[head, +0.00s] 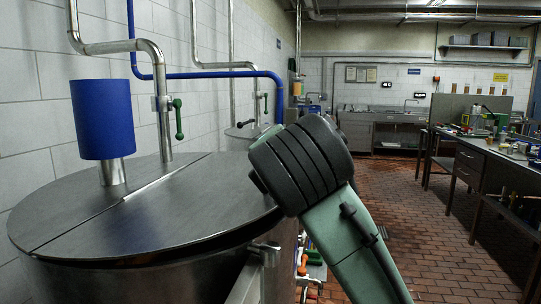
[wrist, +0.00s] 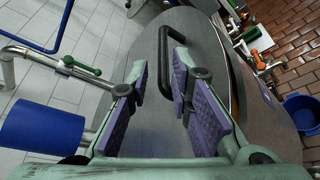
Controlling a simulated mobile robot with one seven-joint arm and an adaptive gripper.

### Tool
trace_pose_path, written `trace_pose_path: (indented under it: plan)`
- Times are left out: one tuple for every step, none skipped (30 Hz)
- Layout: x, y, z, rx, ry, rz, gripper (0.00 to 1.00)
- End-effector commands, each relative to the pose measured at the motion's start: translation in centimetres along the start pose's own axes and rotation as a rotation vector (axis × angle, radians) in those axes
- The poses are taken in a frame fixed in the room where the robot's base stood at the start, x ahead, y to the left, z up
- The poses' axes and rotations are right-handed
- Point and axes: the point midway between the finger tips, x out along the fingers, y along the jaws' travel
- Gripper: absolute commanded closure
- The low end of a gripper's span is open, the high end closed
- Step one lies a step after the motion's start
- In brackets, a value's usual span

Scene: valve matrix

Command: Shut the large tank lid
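The large tank (head: 150,280) stands at the left in the head view. Its round grey metal lid (head: 170,215) has a straight seam across it. The near part lies nearly flat, with a dark gap under its front-right edge; I cannot tell if it is fully seated. The lid (wrist: 215,90) also fills the middle of the wrist view, with a black bar handle (wrist: 164,75) on it. My gripper (wrist: 160,72) is open, and the handle appears between its purple-padded fingers; no contact is clear. In the head view my arm hides the gripper and handle.
A blue cylinder (head: 103,120) on a short pipe rises from the lid's far part. A pipe with a green-handled valve (head: 178,118) stands behind it. A workbench (head: 490,160) is at the right, a blue bucket (wrist: 300,110) on the floor. The brick aisle is clear.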

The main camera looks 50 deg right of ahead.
Motion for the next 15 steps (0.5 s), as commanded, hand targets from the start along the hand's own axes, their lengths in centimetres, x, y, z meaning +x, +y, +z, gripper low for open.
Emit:
trace_pose_path:
  plan:
    - [0.9, 0.1, 0.1, 0.002, 0.002, -0.002, 0.80]
    - [1.5, 0.2, 0.1, 0.002, 0.004, -0.003, 0.80]
    - [2.3, 0.2, 0.2, 0.003, 0.003, -0.003, 0.80]
    - [2.9, 0.2, 0.1, 0.003, 0.003, -0.003, 0.80]
    - [3.5, 0.2, 0.1, 0.003, 0.004, -0.003, 0.80]
    - [4.3, 0.2, 0.2, 0.003, 0.003, -0.002, 0.80]
    - [4.8, 0.2, 0.1, 0.002, 0.003, -0.002, 0.80]
    - [5.3, 0.2, 0.1, 0.002, 0.003, -0.002, 0.80]
    - [6.0, 0.2, 0.1, 0.001, 0.003, -0.002, 0.80]
    - [6.4, 0.2, 0.1, 0.002, 0.002, -0.002, 0.80]
    - [6.8, 0.2, 0.1, 0.002, 0.002, -0.001, 0.80]
    - [7.2, 0.2, 0.1, 0.001, 0.002, -0.001, 0.80]
    - [7.5, 0.2, 0.1, 0.001, 0.002, -0.001, 0.80]
    - [7.8, 0.2, 0.1, 0.001, 0.002, 0.000, 0.80]
    - [8.1, 0.1, 0.1, 0.001, 0.001, 0.000, 0.80]
